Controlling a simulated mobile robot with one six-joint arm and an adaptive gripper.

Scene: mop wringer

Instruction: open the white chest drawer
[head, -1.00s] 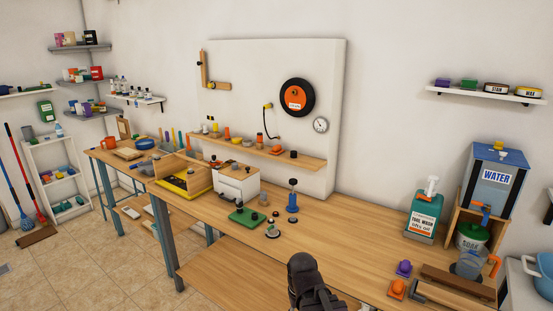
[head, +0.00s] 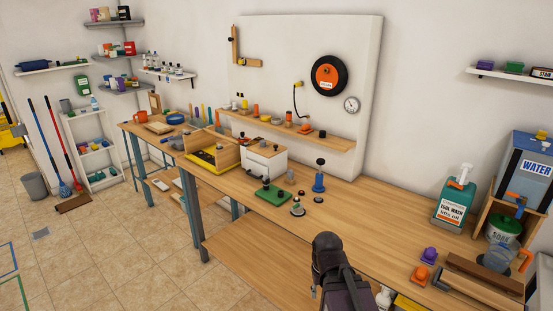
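The white chest (head: 264,163) stands on the wooden workbench in the head view, right of a yellow-based wooden tray. It is a small white box with a wooden top and a small dark knob on its front face. Its drawer looks shut, though it is small at this distance. My arm rises at the bottom centre, in front of the bench and well apart from the chest. The fingers of my gripper cannot be made out.
The workbench (head: 376,225) has a green plate (head: 272,194) with dark knobs and a blue tool (head: 319,181) near the chest. A green tool wash jug (head: 453,204) and a water tank (head: 532,168) stand at the right. Tiled floor (head: 110,250) is open at the left.

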